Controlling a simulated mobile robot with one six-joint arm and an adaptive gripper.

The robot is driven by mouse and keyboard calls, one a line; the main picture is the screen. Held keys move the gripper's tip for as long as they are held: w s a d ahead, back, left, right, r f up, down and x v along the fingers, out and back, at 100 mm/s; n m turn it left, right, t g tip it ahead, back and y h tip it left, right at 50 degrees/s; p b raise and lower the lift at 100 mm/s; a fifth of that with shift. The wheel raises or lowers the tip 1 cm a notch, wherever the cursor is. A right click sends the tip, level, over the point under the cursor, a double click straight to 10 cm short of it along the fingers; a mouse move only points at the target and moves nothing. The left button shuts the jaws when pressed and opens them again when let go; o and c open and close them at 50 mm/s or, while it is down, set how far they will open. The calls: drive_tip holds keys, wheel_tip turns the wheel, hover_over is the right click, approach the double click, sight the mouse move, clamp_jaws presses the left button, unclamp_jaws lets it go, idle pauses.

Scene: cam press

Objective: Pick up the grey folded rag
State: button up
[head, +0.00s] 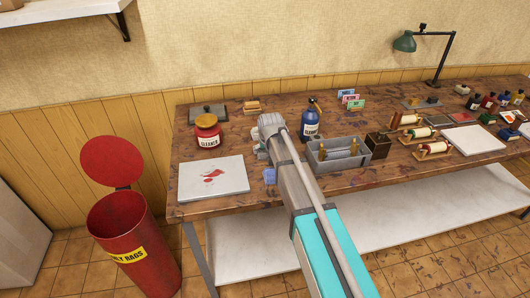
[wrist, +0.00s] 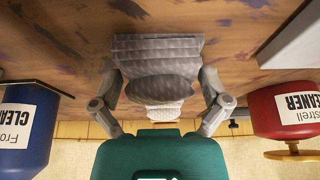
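The grey folded rag (wrist: 158,48) shows in the wrist view, which is upside down. It is layered, with a rounded bulge on the side towards my gripper. My gripper (wrist: 160,78) is spread wide, one finger along each side of the rag. The fingers look very close to its sides; I cannot tell whether they touch or press on it. In the head view my gripper (head: 262,150) is low over the workbench, between the red and blue cleaner containers, and my arm hides most of the rag.
The red cleaner container (head: 207,133) stands left of my gripper and the blue cleaner bottle (head: 310,122) right. A white sheet with red stains (head: 214,180) lies front left. A grey tool caddy (head: 338,155) stands at right. An open red bin (head: 130,235) is left of the bench.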

drive_tip(key=c, duration=0.5)
drive_tip(key=shift+r, duration=0.1)
drive_tip(key=shift+r+p, duration=0.9)
drive_tip(key=shift+p, duration=0.1)
drive_tip(key=s+d+r+p, duration=0.2)
drive_tip(key=s+r+p, duration=0.1)
drive_tip(key=s, duration=0.1)
drive_tip(key=s+d+r+p, duration=0.2)
drive_tip(key=s+r+p, duration=0.2)
drive_tip(key=s+d+r+p, duration=0.2)
drive_tip(key=s+r+p, duration=0.2)
drive_tip(key=shift+s+d, duration=0.15)
drive_tip(key=shift+s, duration=0.1)
